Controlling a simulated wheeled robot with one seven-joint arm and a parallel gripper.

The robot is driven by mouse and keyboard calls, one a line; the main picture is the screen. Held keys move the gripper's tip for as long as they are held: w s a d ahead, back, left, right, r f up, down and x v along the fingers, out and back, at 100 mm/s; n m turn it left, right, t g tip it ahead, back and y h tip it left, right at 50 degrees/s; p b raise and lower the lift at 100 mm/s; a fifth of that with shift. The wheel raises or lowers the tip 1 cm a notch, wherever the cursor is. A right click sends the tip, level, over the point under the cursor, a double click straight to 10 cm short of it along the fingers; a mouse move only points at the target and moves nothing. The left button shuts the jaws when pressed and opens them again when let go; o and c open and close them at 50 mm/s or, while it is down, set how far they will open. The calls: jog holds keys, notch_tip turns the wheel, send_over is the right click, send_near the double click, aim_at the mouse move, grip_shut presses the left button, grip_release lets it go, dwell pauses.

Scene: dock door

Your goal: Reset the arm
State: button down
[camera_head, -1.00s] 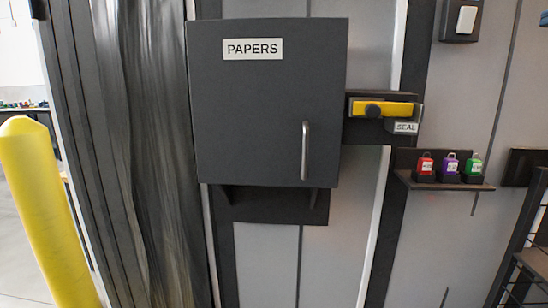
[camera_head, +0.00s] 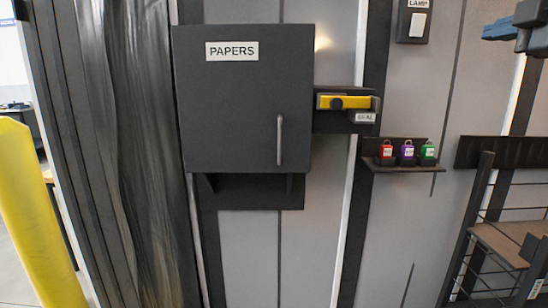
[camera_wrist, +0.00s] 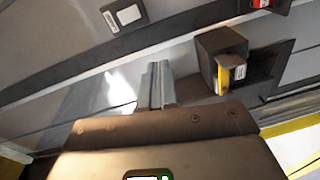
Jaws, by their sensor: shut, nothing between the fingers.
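My gripper (camera_head: 497,28) is at the top right of the head view, with its blue-grey fingers pointing left and its dark body cut off by the edge. In the wrist view my gripper (camera_wrist: 160,72) shows as two grey fingers close together, with nothing between them. It is apart from the wall fittings in the head view.
A dark PAPERS cabinet (camera_head: 245,105) is closed on the wall. Right of it are a yellow SEAL latch (camera_head: 343,102), a shelf (camera_head: 400,168) with three padlocks, and a LAMP switch (camera_head: 417,25). A rack (camera_head: 505,245) stands lower right, a yellow post (camera_head: 35,215) left.

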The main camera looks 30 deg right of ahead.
jog(key=w+a+f+m+t+y, duration=0.2)
jog(key=w+a+f+m, duration=0.3)
jog(key=f, duration=0.4)
jog(key=w+a+f+m+p, duration=0.1)
jog(key=a+f+m, duration=0.2)
jog(key=a+f, duration=0.7)
jog(key=a+f+m+p, duration=0.1)
jog(key=a+f+m, duration=0.4)
jog(key=f, duration=0.8)
jog(key=s+a+f+g+y, duration=0.1)
jog(key=s+a+f+y, duration=0.1)
jog(key=s+a+f, duration=0.95)
jog(key=s+a+n+y, duration=0.1)
jog(key=s+a+y, duration=0.1)
jog(key=s, duration=0.7)
jog(key=s+a+n+g+y+p, duration=0.1)
jog(key=s+a, duration=0.2)
jog(key=s, duration=0.6)
jog(key=shift+s+a+g+y, duration=0.25)
jog(key=shift+s+g+y, duration=0.05)
jog(key=shift+y, duration=0.1)
jog(key=shift+r, duration=0.1)
